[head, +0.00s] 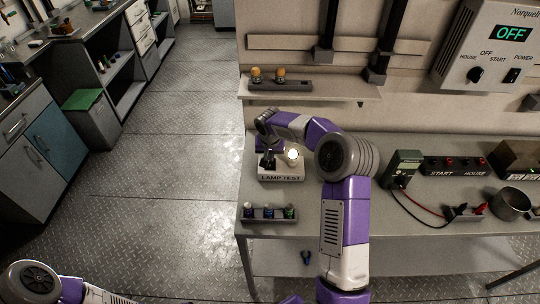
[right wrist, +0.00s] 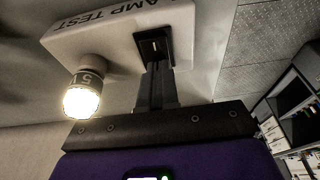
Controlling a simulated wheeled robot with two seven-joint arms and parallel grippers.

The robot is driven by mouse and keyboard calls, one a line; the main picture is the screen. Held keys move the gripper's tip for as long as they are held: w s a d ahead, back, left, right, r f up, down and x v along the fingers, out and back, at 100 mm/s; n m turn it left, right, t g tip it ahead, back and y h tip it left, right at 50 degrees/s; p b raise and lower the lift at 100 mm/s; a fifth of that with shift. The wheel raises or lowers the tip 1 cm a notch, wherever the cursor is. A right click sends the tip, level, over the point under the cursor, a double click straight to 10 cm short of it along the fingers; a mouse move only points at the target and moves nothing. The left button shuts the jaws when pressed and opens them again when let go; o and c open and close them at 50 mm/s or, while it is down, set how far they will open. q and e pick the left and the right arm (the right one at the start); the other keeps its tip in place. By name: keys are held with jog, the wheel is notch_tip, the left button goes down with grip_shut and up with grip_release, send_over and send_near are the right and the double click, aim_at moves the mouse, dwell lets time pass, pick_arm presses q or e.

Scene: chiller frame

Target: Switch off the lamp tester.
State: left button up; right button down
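The lamp tester (head: 281,178), a white box marked LAMP TEST, stands on the bench. The lamp (head: 293,155) on it is lit; it also glows in the right wrist view (right wrist: 81,102). That view shows the tester (right wrist: 110,28) upside down, with a black switch (right wrist: 153,46) on its top face. My right gripper (right wrist: 155,70) is shut with nothing visible between its fingers. Its fingertips are at the edge of the switch; I cannot tell whether they touch it. In the head view my right gripper (head: 267,161) is over the tester's left part. My left gripper is out of view.
A rack of small bulbs (head: 269,213) stands in front of the tester. A shelf (head: 310,90) with two orange-topped items is behind it. A multimeter (head: 402,168) with leads and a metal cup (head: 509,204) are to the right. A wall panel (head: 489,45) reads OFF.

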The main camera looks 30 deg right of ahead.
aim_at(270, 165)
jog(key=shift+s+a+f, duration=0.3)
jog(key=shift+s+f, duration=0.4)
jog(key=shift+s, duration=0.1)
jog(key=shift+r, duration=0.1)
notch_tip(270, 165, up, 5)
jog(key=shift+a+r+p, duration=0.1)
jog(key=shift+r+p, duration=0.1)
jog(key=shift+p, duration=0.95)
jog(key=v, duration=0.9)
jog(key=shift+s+a+r, duration=0.15)
jog(key=shift+s+a, duration=0.15)
jog(key=shift+s, duration=0.1)
jog(key=shift+p, duration=0.3)
